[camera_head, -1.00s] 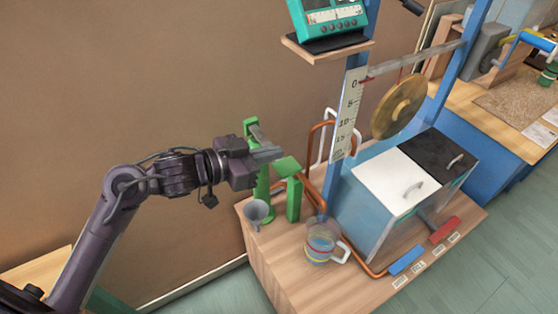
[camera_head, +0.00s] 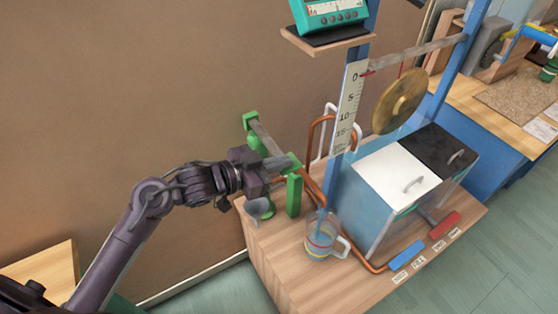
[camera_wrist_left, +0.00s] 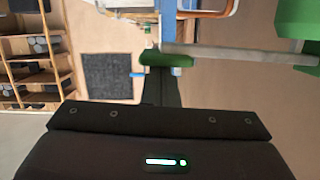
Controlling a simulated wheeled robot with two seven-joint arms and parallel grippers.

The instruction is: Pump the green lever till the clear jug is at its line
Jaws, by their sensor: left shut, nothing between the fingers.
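The green pump (camera_head: 294,194) stands at the back left of the wooden bench, with a grey bar (camera_head: 263,138) running between its green parts. My left gripper (camera_head: 293,161) is shut and empty, low over the near end of the bar; whether it touches is unclear. In the left wrist view, a green block (camera_wrist_left: 166,60) and the grey bar (camera_wrist_left: 225,50) show just beyond the dark fingers. The clear jug (camera_head: 321,240) stands upright on the bench, with red and yellow bands and bluish content; its exact level is hard to read. My right gripper is out of view.
A grey funnel-like cup (camera_head: 259,209) sits left of the pump. Copper pipes (camera_head: 312,135) and a blue post (camera_head: 331,185) rise behind the jug. A tank with a white lid (camera_head: 397,175), blue pedal (camera_head: 407,255) and red pedal (camera_head: 439,227) stand at right. The bench front left is clear.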

